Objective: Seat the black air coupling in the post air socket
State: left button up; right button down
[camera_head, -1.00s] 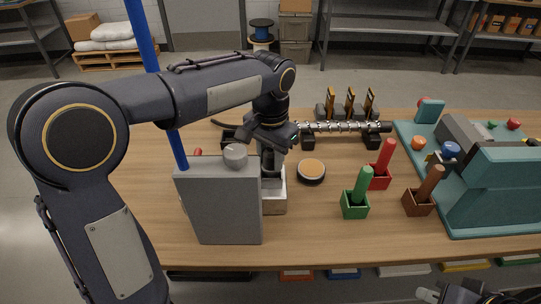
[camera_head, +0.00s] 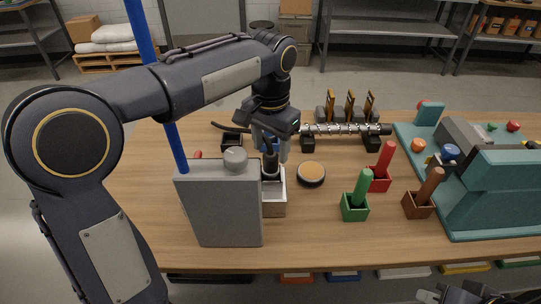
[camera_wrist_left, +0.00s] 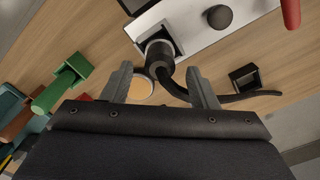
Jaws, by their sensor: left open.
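The black air coupling (camera_head: 270,164) stands upright at the top of the pale post (camera_head: 274,206). In the left wrist view the coupling (camera_wrist_left: 159,54) sits in the square post air socket (camera_wrist_left: 176,36), and its black hose curves off to the right. How deep it sits cannot be told. My left gripper (camera_head: 272,150) is just above the coupling. In the left wrist view its two fingers (camera_wrist_left: 160,72) are spread, one on each side of the coupling's hose end, with gaps visible. My right gripper (camera_head: 430,296) shows only partly at the bottom edge; its jaws are unclear.
A grey box with a knob (camera_head: 220,205) stands in front of the post. A small black holder (camera_head: 232,140) is behind it, and a round tin (camera_head: 311,174) to the right. Green (camera_head: 355,205), red (camera_head: 380,180) and brown (camera_head: 423,200) handled blocks stand further right.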

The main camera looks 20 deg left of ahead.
pick_arm(q)
notch_tip(320, 180, up, 8)
jog(key=shift+p, duration=0.35)
jog(key=shift+f, duration=0.15)
